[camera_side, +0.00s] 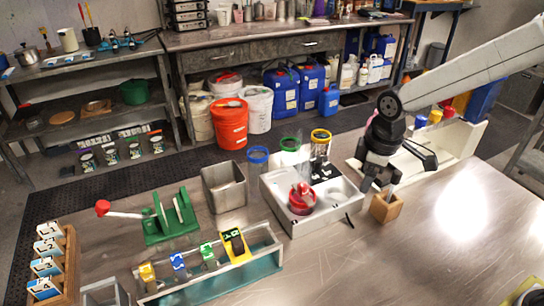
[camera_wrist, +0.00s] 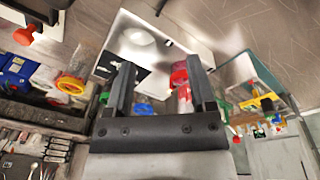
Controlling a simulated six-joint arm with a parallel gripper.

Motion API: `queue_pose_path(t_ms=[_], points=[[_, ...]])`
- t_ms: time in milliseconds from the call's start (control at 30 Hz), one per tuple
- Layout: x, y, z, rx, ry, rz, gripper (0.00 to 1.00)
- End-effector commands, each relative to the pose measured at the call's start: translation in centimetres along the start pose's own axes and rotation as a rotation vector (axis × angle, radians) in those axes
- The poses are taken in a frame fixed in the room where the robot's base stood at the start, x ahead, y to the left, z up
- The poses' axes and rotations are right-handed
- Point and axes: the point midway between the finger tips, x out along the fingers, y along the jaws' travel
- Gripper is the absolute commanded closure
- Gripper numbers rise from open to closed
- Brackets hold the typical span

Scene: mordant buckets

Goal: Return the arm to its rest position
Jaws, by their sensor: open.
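My gripper (camera_side: 388,176) hangs at the end of my arm, right of the white tray station (camera_side: 334,217) in the side view. Its jaws are spread and nothing shows held between them. In the wrist view, my gripper (camera_wrist: 160,78) has its two dark fingers apart, with the white station (camera_wrist: 140,40) beyond them. A red-topped item (camera_wrist: 180,76) appears beyond the right finger, partly hidden by it. A small wooden holder (camera_side: 386,209) stands just below the gripper in the side view; contact cannot be told.
A red knobbed object (camera_side: 302,199) sits in the station, with ringed cylinders (camera_side: 320,146) behind. A metal bin (camera_side: 225,186), green rack (camera_side: 170,222) and clear trough (camera_side: 210,272) stand to the left. A white bin (camera_side: 455,140) lies behind my gripper.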

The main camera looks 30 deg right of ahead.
Motion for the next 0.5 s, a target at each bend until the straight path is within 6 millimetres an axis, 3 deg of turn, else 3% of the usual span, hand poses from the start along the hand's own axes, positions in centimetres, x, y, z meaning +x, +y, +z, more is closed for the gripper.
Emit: queue_pose_path(t_ms=[300,500], points=[[1.2,-1.1,8.3,0.47,0.057,0.043,0.29],[1.8,-2.2,11.7,0.675,0.087,0.057,0.29]])
